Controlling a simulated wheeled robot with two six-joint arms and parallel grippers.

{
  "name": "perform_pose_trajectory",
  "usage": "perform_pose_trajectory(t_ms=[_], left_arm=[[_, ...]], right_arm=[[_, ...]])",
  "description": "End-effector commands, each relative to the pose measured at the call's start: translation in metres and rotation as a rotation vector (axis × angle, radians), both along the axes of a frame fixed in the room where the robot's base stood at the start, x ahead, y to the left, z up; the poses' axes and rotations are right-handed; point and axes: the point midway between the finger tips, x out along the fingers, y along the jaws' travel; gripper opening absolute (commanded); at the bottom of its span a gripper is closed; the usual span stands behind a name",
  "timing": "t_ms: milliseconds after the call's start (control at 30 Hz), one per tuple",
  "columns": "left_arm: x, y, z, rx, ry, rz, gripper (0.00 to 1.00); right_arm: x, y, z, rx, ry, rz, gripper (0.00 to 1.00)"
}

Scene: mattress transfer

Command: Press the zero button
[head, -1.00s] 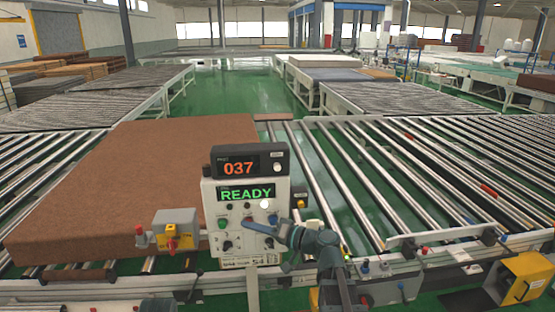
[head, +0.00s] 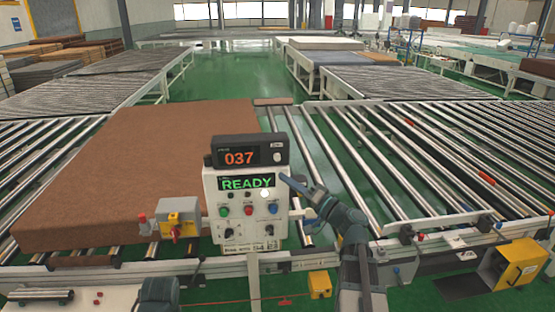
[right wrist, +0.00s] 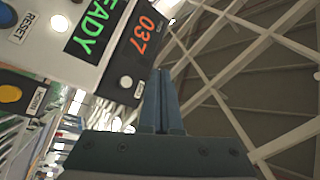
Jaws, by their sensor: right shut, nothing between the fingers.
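The control box stands on a post in front of the rollers. Its upper black unit (head: 235,153) shows an orange 037, with a round white button (head: 277,157) at its right end. That button also shows in the right wrist view (right wrist: 126,82), with a small label I cannot read surely. The lower white panel (head: 212,196) shows a green READY. My right gripper (head: 284,178) is shut and empty, its tips just below and right of the white button. In the right wrist view its fingertips (right wrist: 160,72) are right of the button, apparently apart from it. My left gripper is out of view.
The white panel carries coloured buttons and knobs, among them a red one (head: 248,210). A brown mattress (head: 120,165) lies on the rollers behind and left of the box. A yellow-grey switch box (head: 180,217) stands left of it. Bare rollers (head: 400,170) extend right.

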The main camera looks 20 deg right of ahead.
Motion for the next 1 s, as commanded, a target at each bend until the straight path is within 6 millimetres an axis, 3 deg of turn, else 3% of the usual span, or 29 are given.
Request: perform_pose_trajectory(t_ms=[267,800,1000], left_arm=[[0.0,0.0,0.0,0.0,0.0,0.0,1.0],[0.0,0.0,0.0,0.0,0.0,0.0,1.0],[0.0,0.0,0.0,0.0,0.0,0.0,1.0]], right_arm=[[0.015,-0.005,0.0,0.0,0.0,0.001,0.0],[0.078,-0.026,0.0,0.0,0.0,0.001,0.0],[0.084,-0.027,0.0,0.0,0.0,0.001,0.0]])
